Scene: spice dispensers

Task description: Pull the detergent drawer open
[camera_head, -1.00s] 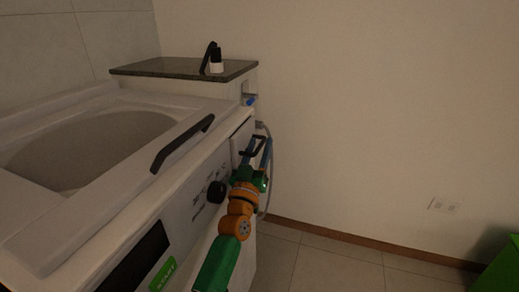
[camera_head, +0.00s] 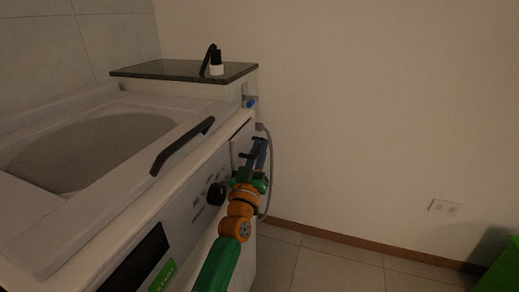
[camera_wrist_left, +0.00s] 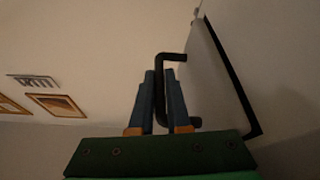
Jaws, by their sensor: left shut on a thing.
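The washing machine (camera_head: 193,196) stands at the left with its detergent drawer front (camera_head: 240,143) at the right end of the control panel. A black bar handle (camera_head: 246,154) sticks out from this front. My left gripper (camera_head: 259,150) is at the handle, with its blue fingers shut on it. In the left wrist view, the black handle (camera_wrist_left: 172,57) runs between the fingers of the gripper (camera_wrist_left: 160,76), and the grey drawer front (camera_wrist_left: 215,85) is to the right. I cannot tell whether a gap shows behind the front. My right gripper is not in view.
A black lid handle (camera_head: 182,145) lies along the machine top's front edge. A dark shelf (camera_head: 150,69) behind carries a small black and white bottle (camera_head: 216,64). A grey hose (camera_head: 268,155) hangs beside the machine.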

